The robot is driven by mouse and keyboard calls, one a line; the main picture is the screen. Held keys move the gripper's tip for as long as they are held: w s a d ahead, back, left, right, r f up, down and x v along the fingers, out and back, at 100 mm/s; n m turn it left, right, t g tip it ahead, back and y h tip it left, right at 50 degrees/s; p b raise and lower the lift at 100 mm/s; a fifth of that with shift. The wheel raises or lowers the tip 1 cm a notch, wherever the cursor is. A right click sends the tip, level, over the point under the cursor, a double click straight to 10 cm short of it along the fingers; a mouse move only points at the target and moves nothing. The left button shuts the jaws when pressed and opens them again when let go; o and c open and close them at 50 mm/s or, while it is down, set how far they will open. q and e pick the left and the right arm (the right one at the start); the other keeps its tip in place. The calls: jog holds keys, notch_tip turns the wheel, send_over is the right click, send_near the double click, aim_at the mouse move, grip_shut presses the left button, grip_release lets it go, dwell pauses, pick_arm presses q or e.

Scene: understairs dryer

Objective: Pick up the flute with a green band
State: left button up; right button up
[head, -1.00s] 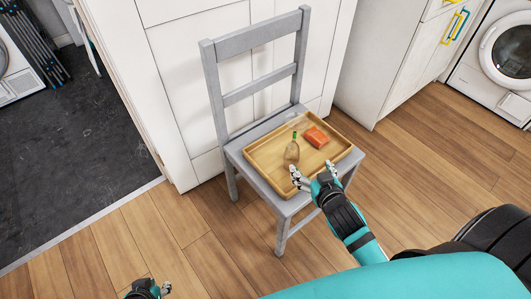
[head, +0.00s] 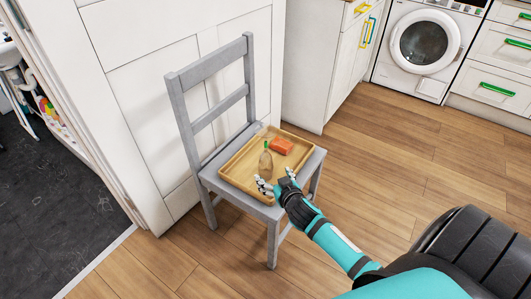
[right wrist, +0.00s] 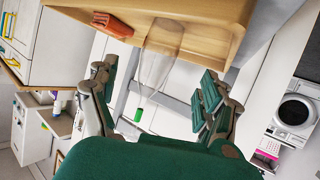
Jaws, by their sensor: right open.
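The flute with a green band (head: 265,163) is clear glass and is in a wooden tray (head: 240,190) on a grey chair. Its green band shows above its wider part. In the right wrist view the clear flute (right wrist: 163,42) tapers toward the green band (right wrist: 138,114), between my spread fingers in the picture. My right gripper (head: 277,181) is open and empty at the tray's near edge, on the near side of the flute. It also shows in the right wrist view (right wrist: 155,95). I cannot tell whether it touches the tray. My left gripper is out of view.
An orange-red block (head: 282,146) lies in the tray, right of the flute. The chair's backrest (head: 220,85) rises on the left, before white panels (head: 140,75). A washing machine (head: 424,45) stands at the back right. Wooden floor (head: 400,160) is open on the right.

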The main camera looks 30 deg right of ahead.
aim_at(268, 160)
jog(key=x, duration=0.3)
jog(key=shift+w+d+f+b, duration=0.1)
jog(key=shift+w+f+b, duration=0.1)
jog(key=shift+b, duration=0.15)
jog(key=b+x, duration=0.1)
jog(key=x, duration=0.3)
jog(key=shift+w+d+b, duration=0.1)
jog(key=shift+w+b, duration=0.25)
jog(key=shift+w, duration=0.1)
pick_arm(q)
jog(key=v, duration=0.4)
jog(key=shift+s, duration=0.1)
pick_arm(e)
jog(key=shift+r, duration=0.1)
jog(key=shift+c, duration=0.2)
jog(key=c, duration=1.3)
